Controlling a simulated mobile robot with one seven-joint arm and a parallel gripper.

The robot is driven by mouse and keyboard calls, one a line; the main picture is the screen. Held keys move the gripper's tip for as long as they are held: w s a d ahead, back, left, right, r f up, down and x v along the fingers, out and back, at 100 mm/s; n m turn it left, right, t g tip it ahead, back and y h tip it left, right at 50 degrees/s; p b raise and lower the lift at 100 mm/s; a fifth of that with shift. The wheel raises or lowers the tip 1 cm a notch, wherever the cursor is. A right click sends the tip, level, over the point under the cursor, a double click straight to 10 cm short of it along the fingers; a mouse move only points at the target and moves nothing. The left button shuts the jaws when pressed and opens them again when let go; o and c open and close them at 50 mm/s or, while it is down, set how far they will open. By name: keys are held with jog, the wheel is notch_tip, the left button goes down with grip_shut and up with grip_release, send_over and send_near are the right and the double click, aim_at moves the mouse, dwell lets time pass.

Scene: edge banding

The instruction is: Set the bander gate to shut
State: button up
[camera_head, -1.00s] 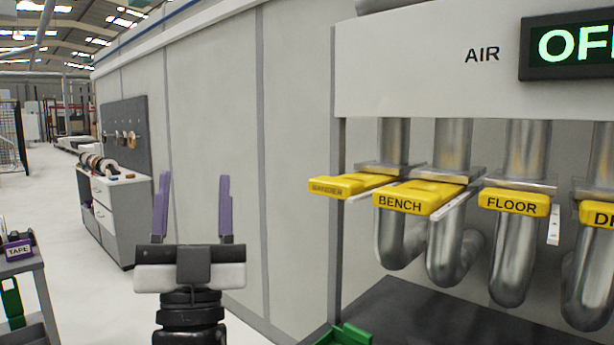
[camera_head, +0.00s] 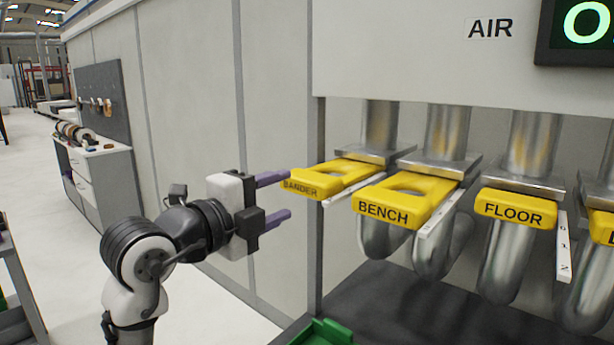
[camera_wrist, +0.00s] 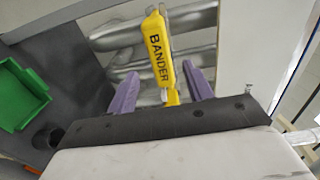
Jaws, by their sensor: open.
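The yellow bander gate (camera_head: 318,183) is the leftmost of several labelled gates on the metal pipes. It sticks out toward the front, with an opening in its top showing. My gripper (camera_head: 289,197) is open, its purple fingers pointing right at the bander gate's front end. In the wrist view the bander gate (camera_wrist: 159,50) stands upright in the picture between the two purple fingers (camera_wrist: 160,90). Whether a finger touches the gate I cannot tell.
The yellow bench gate (camera_head: 405,203) is close to the right, also pulled forward. The floor gate (camera_head: 513,208) sits further back. A grey panel with an AIR sign (camera_head: 491,28) hangs above. A green bin (camera_head: 327,333) stands below.

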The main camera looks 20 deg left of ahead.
aim_at(300, 188)
jog(key=p+x, duration=0.2)
jog(key=x, duration=0.6)
jog(key=shift+w, duration=0.1)
